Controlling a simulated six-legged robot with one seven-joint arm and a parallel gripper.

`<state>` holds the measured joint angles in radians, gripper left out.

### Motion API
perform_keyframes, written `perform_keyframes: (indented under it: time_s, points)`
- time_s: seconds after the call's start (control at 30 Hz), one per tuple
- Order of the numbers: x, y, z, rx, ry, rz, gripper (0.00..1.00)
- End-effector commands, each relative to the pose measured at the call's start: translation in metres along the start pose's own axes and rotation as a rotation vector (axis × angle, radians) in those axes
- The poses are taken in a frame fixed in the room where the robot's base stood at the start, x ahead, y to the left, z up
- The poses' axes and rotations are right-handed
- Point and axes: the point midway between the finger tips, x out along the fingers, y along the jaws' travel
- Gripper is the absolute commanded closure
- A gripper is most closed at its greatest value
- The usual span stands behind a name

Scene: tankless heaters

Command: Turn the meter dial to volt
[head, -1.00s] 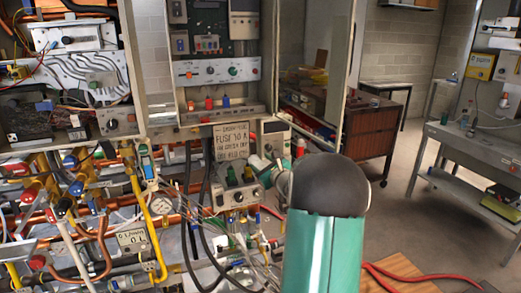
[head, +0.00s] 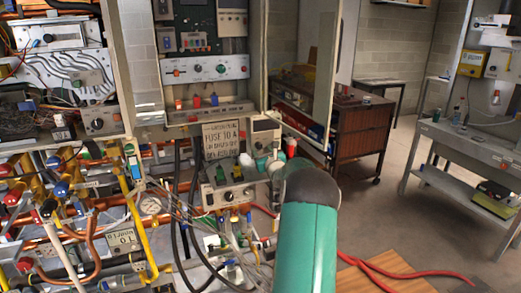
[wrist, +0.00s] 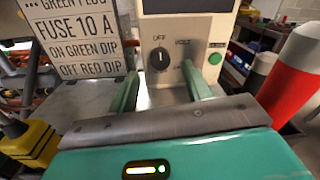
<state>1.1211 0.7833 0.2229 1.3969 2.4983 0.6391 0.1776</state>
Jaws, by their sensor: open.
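In the wrist view the meter (wrist: 200,22) fills the top, with a dark screen edge, OFF and VOLT labels and a green button. Its round black dial (wrist: 159,57) has a white mark at the top, pointing up toward OFF. My gripper (wrist: 162,82) is open, its green fingers left and right of the dial and apart from it. In the head view my gripper (head: 262,165) is small and in front of the meter.
A fuse sign (wrist: 72,42) stands left of the meter. A yellow and black plug (wrist: 30,142) is at the lower left in the wrist view. A red and white cylinder (wrist: 295,75) stands close on the right. Loose cables and copper pipes (head: 90,215) crowd the left.

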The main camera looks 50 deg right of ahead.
Motion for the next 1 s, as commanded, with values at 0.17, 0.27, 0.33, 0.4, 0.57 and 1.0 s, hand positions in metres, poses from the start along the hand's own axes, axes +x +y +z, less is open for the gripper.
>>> perform_keyframes:
  time_s: [0.17,0.27,0.33,0.4,0.57,1.0]
  points:
    - [0.026,0.000,-0.001,0.001,-0.001,0.001,0.51]
    - [0.035,0.000,0.000,0.000,-0.001,0.002,0.51]
    - [0.038,-0.001,-0.001,-0.001,0.000,0.002,0.51]
    - [0.040,-0.001,-0.001,0.000,0.000,0.002,0.51]
    - [0.040,0.000,0.000,0.000,0.000,0.002,0.51]
    - [0.040,-0.001,0.000,0.002,0.000,0.002,0.95]
